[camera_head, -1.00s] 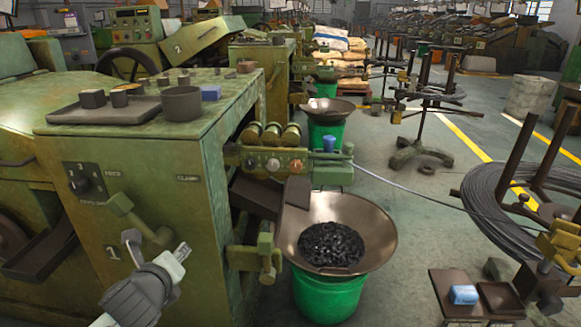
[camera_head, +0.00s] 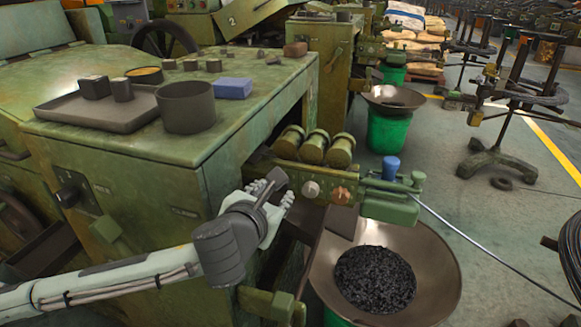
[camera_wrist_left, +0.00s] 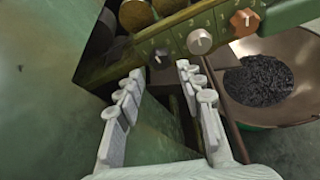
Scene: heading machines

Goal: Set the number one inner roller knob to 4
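The green roller bar (camera_head: 330,180) sticks out from the near machine (camera_head: 150,200), below several brass rollers (camera_head: 314,147). In the left wrist view its face carries a black knob (camera_wrist_left: 160,59) nearest the machine, then a silver knob (camera_wrist_left: 200,42) and an orange knob (camera_wrist_left: 244,22). Small scale marks surround them; I cannot read the settings. The silver knob (camera_head: 311,189) and orange knob (camera_head: 340,195) also show in the head view. My left gripper (camera_wrist_left: 160,72) is open and empty, its fingertips either side of the black knob's line; contact cannot be told. My right gripper is out of view.
A pan of dark parts (camera_head: 440,270) stands below the bar at right. A blue-topped fitting (camera_head: 390,168) and a wire (camera_head: 480,240) are at the bar's outer end. The machine top holds a tray (camera_head: 60,112), a dark cup (camera_head: 187,106) and a blue box (camera_head: 232,88).

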